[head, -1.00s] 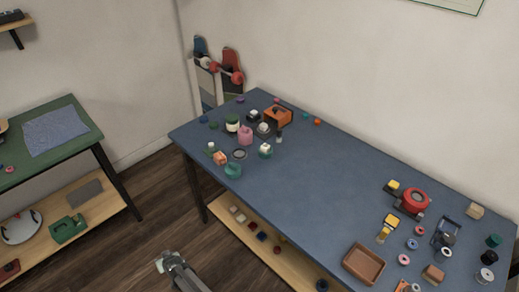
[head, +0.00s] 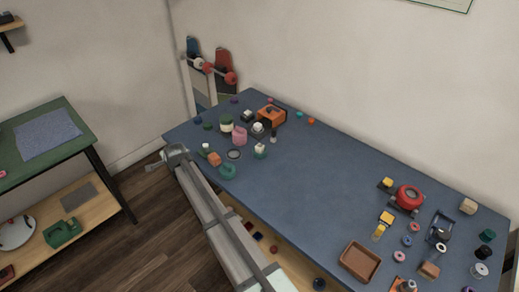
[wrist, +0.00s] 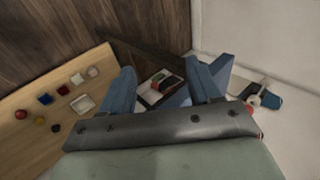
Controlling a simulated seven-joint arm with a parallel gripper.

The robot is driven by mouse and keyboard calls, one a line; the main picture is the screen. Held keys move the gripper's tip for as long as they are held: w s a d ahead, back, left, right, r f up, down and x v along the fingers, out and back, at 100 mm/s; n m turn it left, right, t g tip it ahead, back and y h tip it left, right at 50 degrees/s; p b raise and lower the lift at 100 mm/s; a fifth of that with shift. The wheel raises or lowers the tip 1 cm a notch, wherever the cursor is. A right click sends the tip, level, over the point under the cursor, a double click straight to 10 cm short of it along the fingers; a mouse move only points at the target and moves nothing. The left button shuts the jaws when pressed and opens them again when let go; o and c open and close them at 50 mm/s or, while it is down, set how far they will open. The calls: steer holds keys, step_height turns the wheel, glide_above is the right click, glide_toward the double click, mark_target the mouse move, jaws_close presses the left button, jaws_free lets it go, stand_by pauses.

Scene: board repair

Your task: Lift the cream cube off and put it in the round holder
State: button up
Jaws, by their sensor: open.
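A small cream cube (head: 261,147) sits on top of a teal-green piece (head: 260,155) near the left end of the blue table. A flat dark ring with a grey middle (head: 234,155), which looks like the round holder, lies just left of it. Another small pale block (head: 205,147) lies near the table's left edge. My gripper (head: 158,165) is off the table's left end, apart from these things. In the wrist view its two blue fingers (wrist: 160,82) are spread with nothing held between them. The cube is not visible there.
An orange block (head: 214,160), a teal round piece (head: 227,171) and a pink piece (head: 239,136) crowd around the ring. An orange machine (head: 271,115) stands behind. The middle of the blue table (head: 310,195) is clear. A brown tray (head: 360,262) lies at the front right.

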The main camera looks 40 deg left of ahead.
steer(key=w+d+r+m+h, duration=0.1)
steer(key=w+d+r+m, duration=0.1)
steer(key=w+r+m, duration=0.35)
steer(key=w+d+r+m+h, duration=0.1)
steer(key=w+d+r+m, duration=0.15)
steer(key=w+r, duration=0.5)
steer(key=w+d+r+m+h, duration=0.2)
steer(key=w+d+r+m, duration=0.1)
steer(key=w+d, duration=0.4)
steer(key=m+g+h, duration=0.1)
steer(key=m+h, duration=0.3)
steer(key=m, duration=0.1)
glide_above(260, 146)
steer(key=f, duration=0.5)
steer(key=shift+s+d, duration=0.2)
steer(key=shift+d, duration=0.05)
steer(key=shift+w+a+f, duration=0.1)
steer(key=shift+a+f, duration=0.1)
steer(key=shift+f, duration=1.2)
steer(key=shift+w+a+f, duration=0.1)
steer(key=shift+a+f, duration=0.05)
steer(key=shift+f, duration=1.2)
steer(key=shift+c, duration=0.2)
steer(key=c, duration=1.1)
